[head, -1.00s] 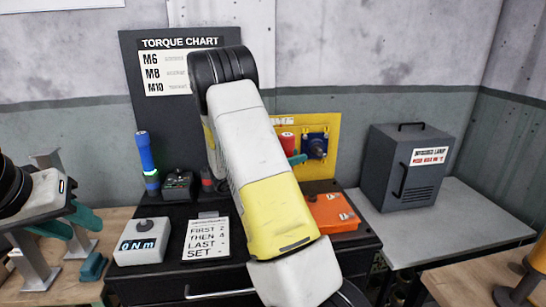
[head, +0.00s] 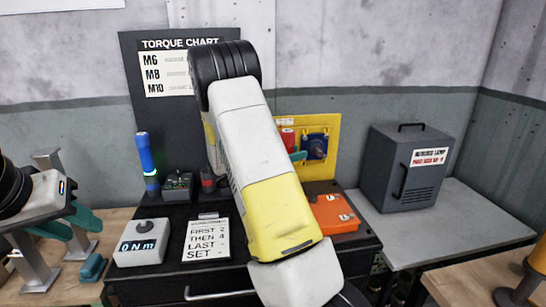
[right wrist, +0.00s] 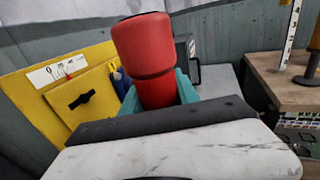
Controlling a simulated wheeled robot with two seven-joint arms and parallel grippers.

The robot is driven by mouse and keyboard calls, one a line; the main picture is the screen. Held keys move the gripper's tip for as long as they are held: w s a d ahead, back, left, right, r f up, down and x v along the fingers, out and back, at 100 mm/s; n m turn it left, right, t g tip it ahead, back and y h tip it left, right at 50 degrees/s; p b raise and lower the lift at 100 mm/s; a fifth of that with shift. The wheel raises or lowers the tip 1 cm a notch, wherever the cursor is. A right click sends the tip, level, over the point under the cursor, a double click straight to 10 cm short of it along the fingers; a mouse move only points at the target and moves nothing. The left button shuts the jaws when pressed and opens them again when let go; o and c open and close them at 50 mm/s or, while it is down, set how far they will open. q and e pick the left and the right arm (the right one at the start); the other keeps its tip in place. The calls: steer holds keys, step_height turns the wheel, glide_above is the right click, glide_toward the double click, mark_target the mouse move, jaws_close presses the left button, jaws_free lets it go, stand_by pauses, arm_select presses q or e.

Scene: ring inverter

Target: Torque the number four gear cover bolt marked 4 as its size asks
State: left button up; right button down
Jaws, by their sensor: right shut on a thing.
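My right gripper (right wrist: 158,98) has teal fingers shut on a red cylinder with a dark band (right wrist: 145,45), held upright in the right wrist view. In the head view the red cylinder (head: 287,136) shows partly behind my right arm, in front of a yellow board. An orange box (head: 334,213) with small round bolt-like parts on top sits on the black bench; no number 4 can be read on it, and my arm hides its left side. My left gripper (head: 68,226) hangs at the far left, apart from the bench; its opening is unclear.
The torque chart (head: 180,43) lists M6, M8 and M10. A readout box (head: 141,247) shows 0 N m beside a card (head: 206,240). A blue cylinder (head: 146,153) stands behind. A grey lamp box (head: 408,167) stands right.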

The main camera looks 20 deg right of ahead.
mark_target(288, 135)
steer(key=shift+r, duration=1.8)
